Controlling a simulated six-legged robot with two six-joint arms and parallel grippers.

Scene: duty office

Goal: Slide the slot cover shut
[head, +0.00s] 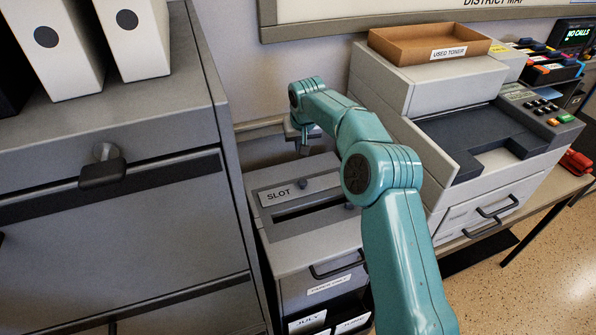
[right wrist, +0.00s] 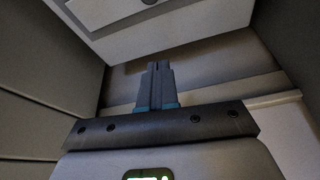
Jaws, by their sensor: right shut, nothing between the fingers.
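The grey box (head: 330,262) with a "SLOT" label (head: 279,192) stands between the cabinet and the printer. Its dark slot opening (head: 312,215) is visible along the top, so the slot is at least partly uncovered. A flat grey plate behind the opening, with a small round knob (head: 302,184), looks like the slot cover (head: 322,184). My right gripper (head: 304,150) points down at the box's far edge, apart from the knob as far as I can tell. Its fingers are shut and empty in the right wrist view (right wrist: 157,70). My forearm hides the box's right side. My left gripper is out of view.
A tall grey cabinet (head: 110,230) with binders (head: 135,35) on top stands close on the left. The printer (head: 470,130) with a cardboard tray (head: 430,43) stands on the right. A rail (head: 258,125) runs along the wall behind the box.

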